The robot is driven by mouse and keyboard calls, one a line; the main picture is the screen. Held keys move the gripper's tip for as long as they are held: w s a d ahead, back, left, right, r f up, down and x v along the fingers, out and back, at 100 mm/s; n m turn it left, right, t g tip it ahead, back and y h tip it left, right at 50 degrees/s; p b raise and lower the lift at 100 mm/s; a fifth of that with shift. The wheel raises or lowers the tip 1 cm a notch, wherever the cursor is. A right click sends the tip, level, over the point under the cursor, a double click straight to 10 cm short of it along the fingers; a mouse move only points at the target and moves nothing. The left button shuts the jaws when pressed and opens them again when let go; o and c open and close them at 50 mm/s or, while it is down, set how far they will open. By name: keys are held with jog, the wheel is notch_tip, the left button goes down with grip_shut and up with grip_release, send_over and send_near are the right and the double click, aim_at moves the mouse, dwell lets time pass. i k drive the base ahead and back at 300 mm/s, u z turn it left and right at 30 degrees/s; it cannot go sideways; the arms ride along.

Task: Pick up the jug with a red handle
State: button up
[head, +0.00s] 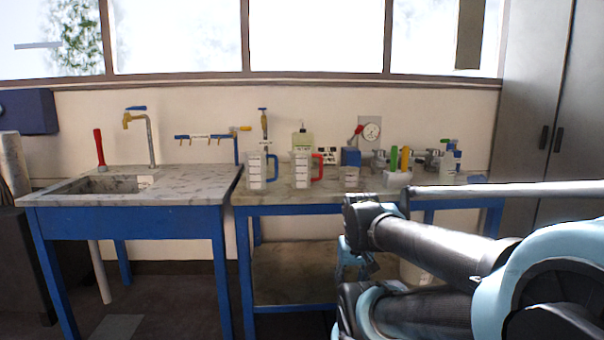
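The jug with a red handle (302,171) stands upright on the right-hand table. It is a pale, see-through measuring jug with dark markings, and its red handle points right. A similar jug with a blue handle (255,171) stands just to its left, with a small gap between them. My arm reaches in from the lower right, in front of the table and apart from both jugs. I cannot make out my gripper's fingers in this view.
The table (275,198) also bears a pale bottle (302,142) behind the jugs, and a white holder (397,180) with green and orange handled items to the right. A sink table (130,202) stands left across a narrow gap. A grey cabinet (535,100) stands far right.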

aim_at(301, 160)
jog(key=k, duration=1.3)
jog(key=z, duration=0.55)
jog(key=i, duration=1.95)
jog(key=u, duration=0.6)
